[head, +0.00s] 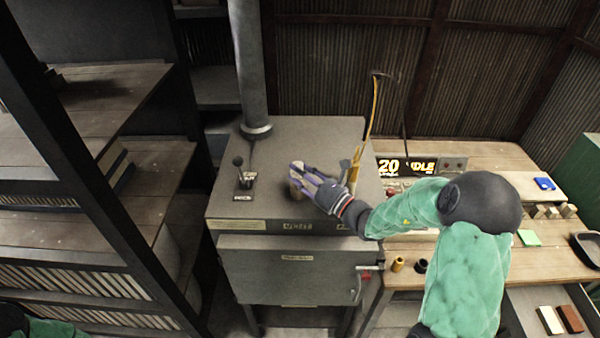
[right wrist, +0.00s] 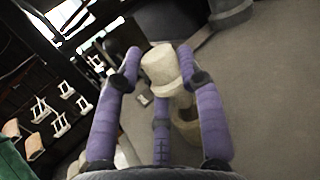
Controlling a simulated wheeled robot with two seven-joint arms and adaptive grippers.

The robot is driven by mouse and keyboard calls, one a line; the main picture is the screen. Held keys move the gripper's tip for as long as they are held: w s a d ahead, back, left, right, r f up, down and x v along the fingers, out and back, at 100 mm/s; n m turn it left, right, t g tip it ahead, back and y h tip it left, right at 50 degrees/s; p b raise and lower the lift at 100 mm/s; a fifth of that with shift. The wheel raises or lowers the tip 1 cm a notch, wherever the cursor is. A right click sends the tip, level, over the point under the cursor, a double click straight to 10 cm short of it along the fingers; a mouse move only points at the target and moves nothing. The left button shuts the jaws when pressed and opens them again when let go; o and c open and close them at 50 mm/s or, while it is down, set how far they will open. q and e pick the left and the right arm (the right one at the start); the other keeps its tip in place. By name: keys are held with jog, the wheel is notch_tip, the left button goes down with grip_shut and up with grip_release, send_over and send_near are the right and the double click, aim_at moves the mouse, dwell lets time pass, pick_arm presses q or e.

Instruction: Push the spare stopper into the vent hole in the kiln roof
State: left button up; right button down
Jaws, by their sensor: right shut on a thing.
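The kiln (head: 295,270) is a grey metal box with a flat roof (head: 320,135). My right gripper (head: 299,179), with purple fingers, is low over the middle of that roof. In the right wrist view its fingers are shut on the pale beige stopper (right wrist: 160,65). A brownish round collar with a dark opening (right wrist: 186,126), which looks like the vent hole, shows just beyond the stopper. I cannot tell whether the two touch. In the head view the fingers hide most of the stopper and the hole. My left gripper is out of view.
A flue pipe (head: 249,70) and a black-knobbed lever (head: 244,174) stand on the roof left of my gripper. A yellow-handled tool (head: 370,120) rises at the right. A wooden bench (head: 470,262) and a display (head: 408,167) are on the right, shelves (head: 95,200) on the left.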

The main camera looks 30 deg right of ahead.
jog(key=shift+f+b, duration=0.7)
jog(key=shift+f, duration=0.15)
dwell(1.5)
jog(key=shift+s+f, duration=0.15)
jog(key=shift+f, duration=0.1)
jog(key=shift+r, duration=0.3)
jog(key=shift+r+p, duration=0.5)
dwell(0.5)
jog(key=shift+f+b, duration=0.5)
jog(key=shift+f, duration=0.1)
dwell(1.0)
jog(key=shift+a+f, duration=0.1)
jog(key=shift+f, duration=0.1)
jog(key=shift+r, duration=0.25)
dwell(0.3)
jog(key=shift+r+p, duration=0.55)
jog(key=shift+r, duration=0.05)
